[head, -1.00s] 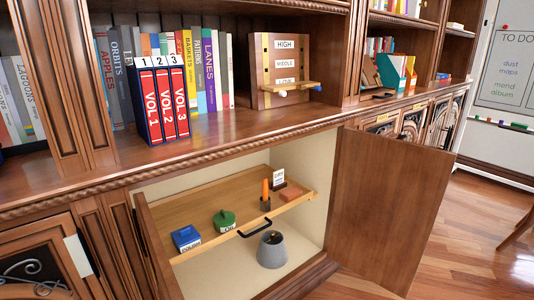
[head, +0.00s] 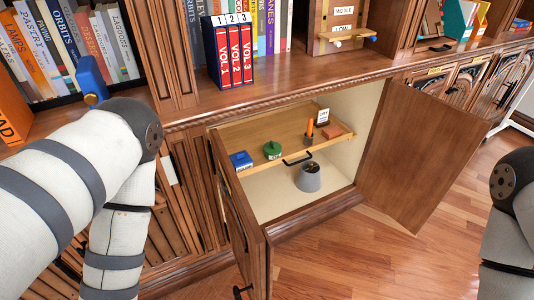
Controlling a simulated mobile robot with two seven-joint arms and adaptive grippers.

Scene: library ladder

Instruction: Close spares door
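An open cabinet below the counter has two wooden doors. Its right door (head: 424,155) stands swung wide out to the right. Its left door (head: 236,215) stands open towards me, seen nearly edge-on, with a dark knob (head: 242,292) low down at the bottom of the picture. No label saying spares is readable on either door. My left arm comes in from the left, bends, and runs down out of the bottom edge, so its gripper is hidden from view. My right arm shows only at the right edge; its gripper is out of view too.
Inside the cabinet, a pull-out shelf (head: 235,135) holds a blue box (head: 241,160), a green tin (head: 272,150), an orange stick and a reddish block (head: 332,131). A grey pot (head: 308,177) stands beneath. Red volumes (head: 234,55) stand on the counter. The floor (head: 345,250) in front is clear.

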